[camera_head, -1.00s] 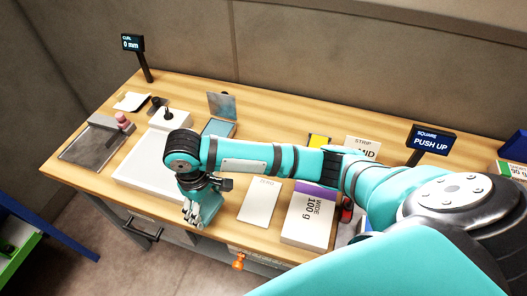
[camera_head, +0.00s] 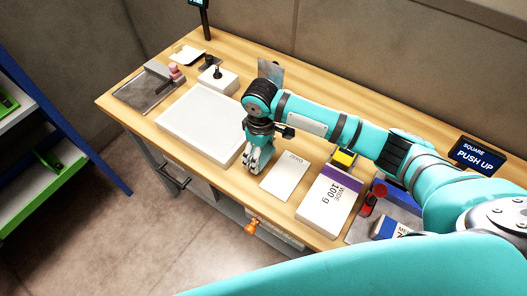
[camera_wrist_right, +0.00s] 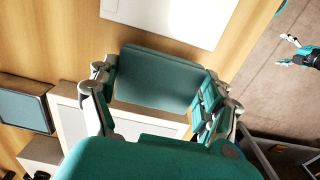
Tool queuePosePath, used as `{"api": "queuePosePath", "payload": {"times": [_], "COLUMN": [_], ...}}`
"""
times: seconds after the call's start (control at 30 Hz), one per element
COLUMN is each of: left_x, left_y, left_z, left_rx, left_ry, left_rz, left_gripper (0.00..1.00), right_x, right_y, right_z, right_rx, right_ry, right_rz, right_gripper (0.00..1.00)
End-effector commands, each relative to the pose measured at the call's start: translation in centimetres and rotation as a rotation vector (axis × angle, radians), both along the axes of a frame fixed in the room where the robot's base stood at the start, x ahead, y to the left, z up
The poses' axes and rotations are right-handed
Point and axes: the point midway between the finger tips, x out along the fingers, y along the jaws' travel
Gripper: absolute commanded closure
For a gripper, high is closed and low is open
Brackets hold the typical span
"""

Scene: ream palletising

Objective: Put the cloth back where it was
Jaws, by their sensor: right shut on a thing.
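My right gripper (camera_head: 258,162) points down over the table, between the white tray and the ZERO card. In the right wrist view my right gripper (camera_wrist_right: 155,105) has its fingers on both sides of a flat, dark teal piece (camera_wrist_right: 157,78), which looks like the folded cloth. The gripper is shut on it. The cloth cannot be made out in the head view, where the gripper and arm cover that spot. What looks like my left gripper (camera_wrist_right: 304,55) shows small at the right edge of the wrist view, over the floor; its jaws are too small to judge.
The white tray (camera_head: 190,117) lies left of the gripper. The ZERO card (camera_head: 286,174) and the WIDE 100 g ream (camera_head: 330,202) lie to its right. A grey plate (camera_head: 146,93) and a white block (camera_head: 217,80) stand farther back. An orange fitting (camera_head: 253,226) is at the front edge.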

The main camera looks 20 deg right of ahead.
Motion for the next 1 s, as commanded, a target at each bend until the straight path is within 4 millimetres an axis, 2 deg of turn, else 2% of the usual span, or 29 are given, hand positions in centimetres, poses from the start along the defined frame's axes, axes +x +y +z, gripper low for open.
{"api": "queuePosePath", "payload": {"times": [0.17,0.43,0.8,0.83,0.97,1.0], "left_x": [-0.6,-0.4,-0.1,0.0,0.0,0.0], "left_y": [-0.7,-0.3,0.2,0.2,0.2,0.2], "left_z": [0.4,1.9,1.7,1.7,1.8,1.8], "left_rx": [-0.008,-0.003,0.002,0.002,0.002,0.002], "left_ry": [0.009,0.007,0.002,0.002,0.001,0.0], "left_rz": [-0.004,-0.003,0.001,0.001,0.001,0.001], "left_gripper": [0.0,0.0,0.0,0.0,0.0,0.0], "right_x": [1.2,1.2,1.2,1.2,1.2,1.2], "right_y": [-1.0,-1.1,-1.0,-1.0,-1.0,-1.0], "right_z": [0.0,-3.4,-4.0,-4.0,-4.0,-4.0], "right_rx": [-0.001,-0.001,0.001,0.0,0.0,0.0], "right_ry": [-0.001,0.0,-0.001,-0.001,-0.001,-0.001], "right_rz": [-0.001,0.0,0.001,0.001,0.001,0.001], "right_gripper": [0.45,0.45,0.45,0.17,0.0,0.0]}}
